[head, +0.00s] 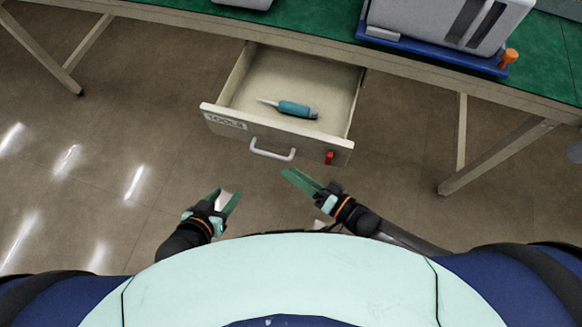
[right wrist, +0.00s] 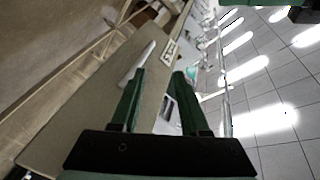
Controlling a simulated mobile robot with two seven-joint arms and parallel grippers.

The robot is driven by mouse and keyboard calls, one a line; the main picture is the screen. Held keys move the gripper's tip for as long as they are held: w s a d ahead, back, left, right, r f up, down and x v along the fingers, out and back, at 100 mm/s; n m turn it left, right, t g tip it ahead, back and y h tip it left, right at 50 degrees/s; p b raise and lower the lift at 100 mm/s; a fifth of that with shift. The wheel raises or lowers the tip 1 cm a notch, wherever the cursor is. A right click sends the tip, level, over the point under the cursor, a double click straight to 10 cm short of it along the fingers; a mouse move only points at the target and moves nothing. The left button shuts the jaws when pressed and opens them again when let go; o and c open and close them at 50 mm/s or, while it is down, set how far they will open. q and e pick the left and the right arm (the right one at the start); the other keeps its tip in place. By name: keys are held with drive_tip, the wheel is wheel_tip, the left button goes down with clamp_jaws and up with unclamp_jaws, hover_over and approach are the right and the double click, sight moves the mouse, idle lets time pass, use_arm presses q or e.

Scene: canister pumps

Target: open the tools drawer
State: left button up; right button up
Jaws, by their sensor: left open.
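The tools drawer (head: 232,122) stands pulled out from under the green bench in the head view. Its front carries a TOOLS label and a pale bar handle (head: 272,150). A teal-handled tool (head: 295,109) lies inside. My left gripper (head: 224,194) is open and empty, below and left of the handle. My right gripper (head: 292,177) is just below the handle's right side in the head view, apart from it. In the right wrist view its fingers (right wrist: 160,78) are spread with nothing held. The handle (right wrist: 138,62) shows there beyond the left fingertip.
A red knob-like part (head: 329,157) is on the drawer front's right side. The green bench (head: 300,22) holds a grey machine on a blue base (head: 425,50) with an orange knob (head: 508,57). Bench legs (head: 490,160) stand either side. The floor before the drawer is clear.

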drive_tip(key=shift+s+d+f, duration=0.25)
drive_tip(key=shift+s+d, duration=0.3)
drive_tip(key=shift+d, duration=0.25)
drive_tip(key=shift+s+d+f, duration=0.2)
drive_tip(key=shift+s+d, duration=0.35)
drive_tip(key=shift+d, duration=0.2)
drive_tip(key=shift+s+d+f, duration=0.25)
drive_tip(key=shift+s+d, duration=0.3)
drive_tip(key=shift+d, duration=0.25)
use_arm(q)
drive_tip(key=shift+w, duration=0.1)
